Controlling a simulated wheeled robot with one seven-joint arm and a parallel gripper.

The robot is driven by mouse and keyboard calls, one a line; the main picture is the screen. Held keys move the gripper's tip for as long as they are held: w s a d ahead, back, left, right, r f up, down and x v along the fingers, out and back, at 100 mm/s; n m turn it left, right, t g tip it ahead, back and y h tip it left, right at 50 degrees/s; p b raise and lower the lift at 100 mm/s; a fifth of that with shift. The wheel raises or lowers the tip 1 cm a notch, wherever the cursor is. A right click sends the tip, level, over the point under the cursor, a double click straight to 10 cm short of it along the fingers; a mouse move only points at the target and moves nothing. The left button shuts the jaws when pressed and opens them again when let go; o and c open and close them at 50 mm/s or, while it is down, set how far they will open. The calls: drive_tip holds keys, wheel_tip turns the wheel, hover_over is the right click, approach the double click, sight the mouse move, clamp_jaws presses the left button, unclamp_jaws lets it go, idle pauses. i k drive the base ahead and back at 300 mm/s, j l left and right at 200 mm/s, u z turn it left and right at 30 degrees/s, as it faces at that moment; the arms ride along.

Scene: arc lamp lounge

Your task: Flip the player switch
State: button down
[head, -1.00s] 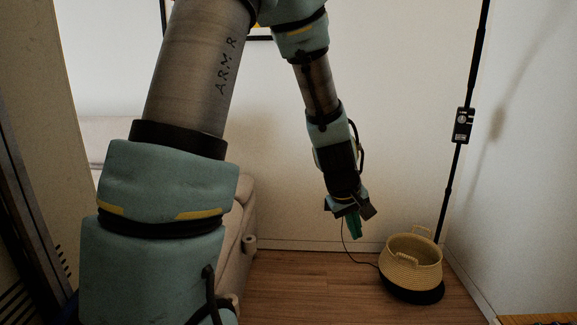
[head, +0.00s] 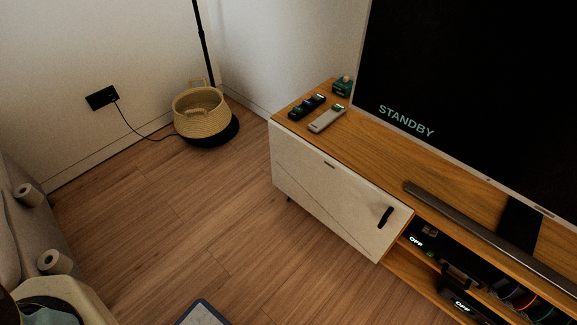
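The TV bench holds two dark devices in its open shelves at the lower right. The upper device (head: 417,241) shows a lit "OFF" and has a small green spot near it. The lower device (head: 462,306) also shows "OFF" and has a dark handle-like shape above it. I cannot tell which one is the player, and I cannot make out its switch clearly. My gripper is out of view.
The TV bench (head: 350,150) has a white door with a dark handle (head: 385,217). A TV (head: 470,90) reading "STANDBY", a soundbar (head: 490,238), remotes (head: 327,119) and a green box (head: 343,86) are on top. A basket (head: 200,115) stands in the corner. The middle floor is clear.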

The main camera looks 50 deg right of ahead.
sight(434, 232)
drive_tip(key=z, duration=1.45)
drive_tip(key=k+j+z, duration=0.1)
drive_tip(key=z, duration=0.35)
drive_tip(key=k+j+z, duration=0.15)
drive_tip(key=z, duration=0.25)
drive_tip(key=k+j+z, duration=0.2)
drive_tip(key=z, duration=0.25)
